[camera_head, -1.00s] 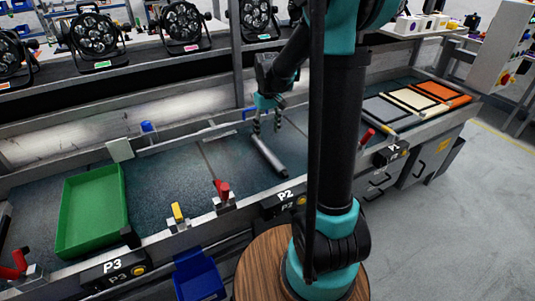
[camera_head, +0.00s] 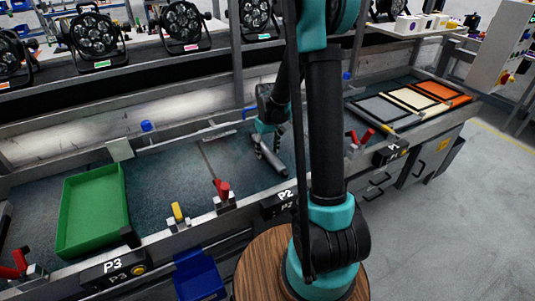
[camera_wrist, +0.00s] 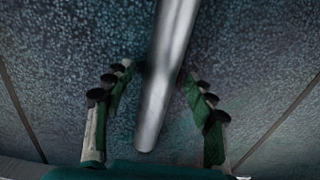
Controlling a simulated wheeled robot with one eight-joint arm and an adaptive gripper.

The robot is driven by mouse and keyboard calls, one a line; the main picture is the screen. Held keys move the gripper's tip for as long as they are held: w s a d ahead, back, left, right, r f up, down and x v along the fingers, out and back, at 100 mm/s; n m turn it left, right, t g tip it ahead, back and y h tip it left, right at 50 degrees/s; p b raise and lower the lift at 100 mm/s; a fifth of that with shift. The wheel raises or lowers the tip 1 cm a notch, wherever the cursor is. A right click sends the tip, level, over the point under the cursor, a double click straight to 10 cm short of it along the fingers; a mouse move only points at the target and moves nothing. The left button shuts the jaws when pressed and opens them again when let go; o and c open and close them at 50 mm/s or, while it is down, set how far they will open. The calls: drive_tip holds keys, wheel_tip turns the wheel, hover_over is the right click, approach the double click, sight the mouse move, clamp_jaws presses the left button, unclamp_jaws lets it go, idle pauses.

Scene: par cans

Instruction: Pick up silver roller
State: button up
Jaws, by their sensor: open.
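The silver roller (camera_head: 269,160) is a slim grey metal cylinder lying on the dark speckled bench top, near the front edge by the P2 label. In the wrist view the roller (camera_wrist: 168,75) runs from the top edge down between the fingers, slightly tilted. My gripper (camera_head: 265,145) is low over the roller's far part in the head view. In the wrist view my gripper (camera_wrist: 158,88) is open, with one finger on each side of the roller and a gap on both sides. Whether the fingertips touch the bench cannot be told.
A green tray (camera_head: 123,205) sits on the bench at left. Red clamps (camera_head: 223,190) and a yellow one (camera_head: 178,211) line the front edge. Grey, cream and orange panels (camera_head: 447,92) lie at right. Round lamps (camera_head: 97,35) stand on the shelf behind.

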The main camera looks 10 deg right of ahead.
clamp_jaws()
idle(0.3)
drive_tip(key=shift+r, duration=0.1)
